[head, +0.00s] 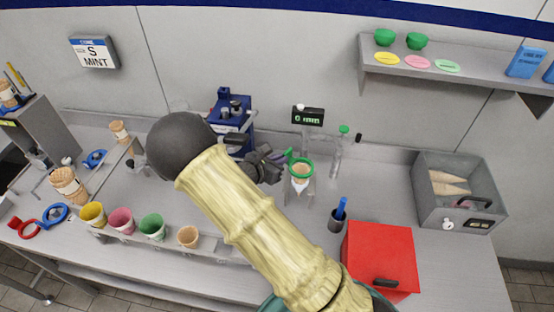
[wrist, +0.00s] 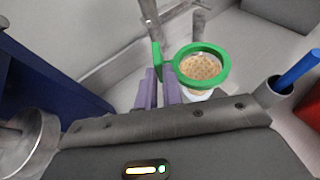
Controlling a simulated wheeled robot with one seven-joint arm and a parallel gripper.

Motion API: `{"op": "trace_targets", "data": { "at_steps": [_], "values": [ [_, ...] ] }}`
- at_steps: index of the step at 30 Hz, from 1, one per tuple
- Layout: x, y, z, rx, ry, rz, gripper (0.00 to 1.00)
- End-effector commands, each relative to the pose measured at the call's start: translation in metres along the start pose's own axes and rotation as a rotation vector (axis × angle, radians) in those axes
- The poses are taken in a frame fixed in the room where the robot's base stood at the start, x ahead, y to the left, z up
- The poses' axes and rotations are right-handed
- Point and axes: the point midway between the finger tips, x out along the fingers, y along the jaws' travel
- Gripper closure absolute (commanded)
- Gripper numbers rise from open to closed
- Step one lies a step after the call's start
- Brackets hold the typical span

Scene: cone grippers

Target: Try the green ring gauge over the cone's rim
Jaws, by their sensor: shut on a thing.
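The green ring gauge (wrist: 225,73) is held by its upright tab between the purple fingers of my gripper (wrist: 158,88). In the head view my gripper (head: 280,160) is just left of the ring (head: 291,163), partly hidden by my arm. The waffle cone (wrist: 201,68) stands upright on a small stand and shows inside the ring's opening in the wrist view. It also shows below the ring in the head view (head: 299,171). The ring looks roughly level and lined up with the cone's mouth. I cannot tell whether it is around the rim or just above it.
A display (head: 308,115) reading 0 mm stands behind the cone. A dark cup with a blue pen (head: 338,217) and a red box (head: 381,258) stand to the right. A blue machine (head: 232,120) is behind left. Coloured cups (head: 122,221) line the front left.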

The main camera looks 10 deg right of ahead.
Motion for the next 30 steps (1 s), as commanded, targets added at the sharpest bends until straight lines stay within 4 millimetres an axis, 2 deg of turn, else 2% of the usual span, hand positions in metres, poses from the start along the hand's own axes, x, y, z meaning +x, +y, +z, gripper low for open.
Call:
{"op": "trace_targets", "data": {
  "at_steps": [21,30],
  "values": [
    [0.0032,0.0001,-0.0076,0.0,0.0,0.0,1.0],
    [0.0011,0.0001,-0.0026,0.0,0.0,0.0,1.0]
  ]
}}
